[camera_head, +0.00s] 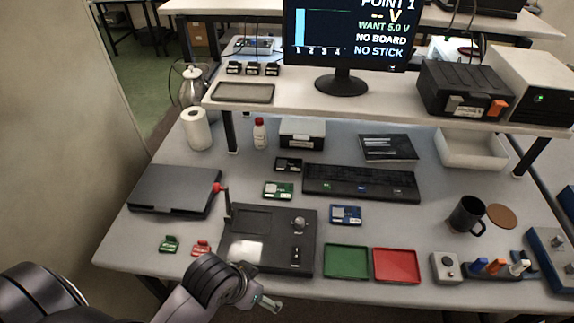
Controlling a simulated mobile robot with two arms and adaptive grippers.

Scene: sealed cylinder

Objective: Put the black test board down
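A small black board (288,164) with light parts on it lies flat on the grey table, in front of a dark box and left of the keyboard-like black strip. It is apart from any gripper. My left gripper (268,303) is at the table's front edge, below the black test fixture (270,262); its fingers are small and seen from above, and whether they are open is unclear. I see no board in it. The fixture has a raised lever with a red knob (217,188). My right gripper is not in view. The monitor (345,40) reads NO BOARD and NO STICK.
A green board (278,190) and a blue board (346,214) lie nearby. A green tray (346,261) and a red tray (397,266) sit empty at the front. A closed laptop (175,189) is left; a black mug (466,215) is right.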

